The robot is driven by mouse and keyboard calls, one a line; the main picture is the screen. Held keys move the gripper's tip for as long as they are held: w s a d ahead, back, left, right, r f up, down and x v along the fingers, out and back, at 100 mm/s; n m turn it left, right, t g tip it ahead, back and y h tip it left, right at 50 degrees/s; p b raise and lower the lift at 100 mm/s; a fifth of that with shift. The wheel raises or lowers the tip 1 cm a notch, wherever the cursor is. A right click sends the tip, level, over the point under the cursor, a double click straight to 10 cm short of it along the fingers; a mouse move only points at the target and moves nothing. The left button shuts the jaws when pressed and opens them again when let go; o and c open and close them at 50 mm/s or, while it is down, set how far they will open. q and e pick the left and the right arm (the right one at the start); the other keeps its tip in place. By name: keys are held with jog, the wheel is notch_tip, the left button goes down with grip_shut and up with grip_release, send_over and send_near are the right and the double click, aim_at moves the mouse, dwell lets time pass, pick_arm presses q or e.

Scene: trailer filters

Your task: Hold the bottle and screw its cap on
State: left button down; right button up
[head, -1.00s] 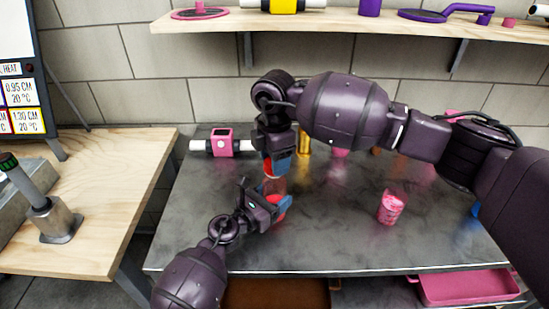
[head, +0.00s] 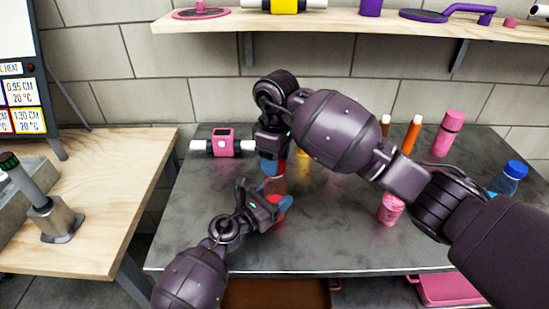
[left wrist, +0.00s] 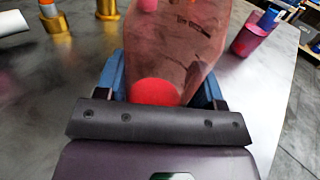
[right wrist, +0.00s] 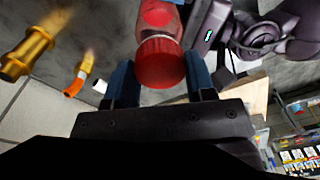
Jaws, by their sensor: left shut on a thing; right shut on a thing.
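A see-through reddish bottle (head: 274,186) stands upright over the grey table, in the grip of my left gripper (head: 276,202). In the left wrist view the bottle (left wrist: 180,45) rises between the blue fingers, with something red low inside it. My right gripper (head: 272,163) is directly above, pointing down and shut on the red cap (right wrist: 160,66). In the right wrist view the cap lines up with the bottle (right wrist: 158,18) and appears to be at its top. How far it sits on the thread is hidden.
A pink and white device (head: 223,144) lies at the back left. A pink cup (head: 391,209) stands right of the grippers. Orange bottles (head: 412,134), a pink bottle (head: 449,133) and a blue-capped bottle (head: 508,180) stand at the back right. The table's front left is clear.

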jog(key=shift+a, duration=0.1)
jog(key=o, duration=0.9)
jog(key=shift+r, duration=2.25)
jog(key=shift+c, duration=0.4)
